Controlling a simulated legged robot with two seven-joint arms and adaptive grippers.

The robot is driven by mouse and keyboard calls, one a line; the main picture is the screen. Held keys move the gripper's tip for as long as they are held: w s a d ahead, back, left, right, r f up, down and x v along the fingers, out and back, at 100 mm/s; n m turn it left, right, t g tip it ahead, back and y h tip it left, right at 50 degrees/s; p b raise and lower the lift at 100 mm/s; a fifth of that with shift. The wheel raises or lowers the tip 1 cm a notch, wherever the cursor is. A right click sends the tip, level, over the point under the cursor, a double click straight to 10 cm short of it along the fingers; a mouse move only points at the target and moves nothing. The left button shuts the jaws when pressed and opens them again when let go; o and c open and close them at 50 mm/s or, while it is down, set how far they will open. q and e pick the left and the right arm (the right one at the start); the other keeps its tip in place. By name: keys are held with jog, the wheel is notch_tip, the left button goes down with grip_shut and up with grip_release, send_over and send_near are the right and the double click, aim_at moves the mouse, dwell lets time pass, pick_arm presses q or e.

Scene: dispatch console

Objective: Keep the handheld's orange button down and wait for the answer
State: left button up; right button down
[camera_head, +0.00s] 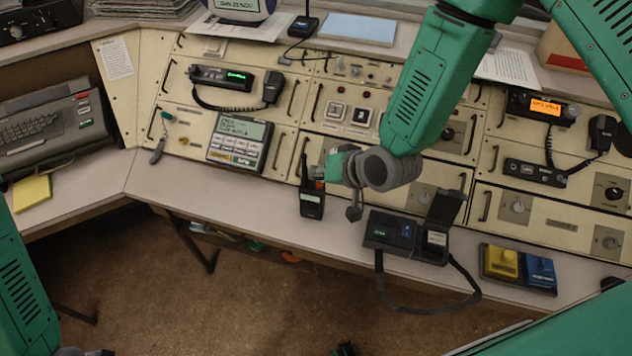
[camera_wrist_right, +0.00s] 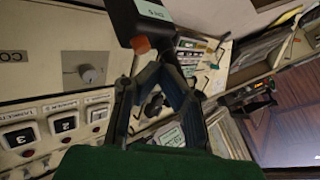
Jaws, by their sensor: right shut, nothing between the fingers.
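The black handheld (camera_head: 312,203) stands upright on the desk, its antenna up, in front of the cream panels. In the right wrist view the handheld (camera_wrist_right: 150,15) is at the top, with its orange button (camera_wrist_right: 141,44) on the near side. My right gripper (camera_head: 322,174) is at the handheld's upper right side, shut with nothing held. In the right wrist view its fingertips (camera_wrist_right: 149,68) lie right by the orange button. I cannot tell whether they press it.
A yellow and blue pedal unit (camera_head: 518,270) lies farther right. A keypad unit with a lit screen (camera_head: 240,140) is on the left. The desk strip left of the handheld is clear.

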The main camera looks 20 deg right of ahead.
jog(key=shift+d, duration=0.5)
jog(key=shift+a, duration=0.35)
jog(key=shift+a+f, duration=0.3)
jog(key=shift+a, duration=0.25)
jog(key=shift+d+f, duration=0.1)
jog(key=shift+d, duration=0.45)
pick_arm(q)
jog(key=shift+d+f, duration=0.1)
jog(key=shift+d, duration=0.4)
jog(key=shift+a+b, duration=0.1)
jog(key=shift+b, duration=0.2)
pick_arm(e)
jog(key=shift+a, duration=0.1)
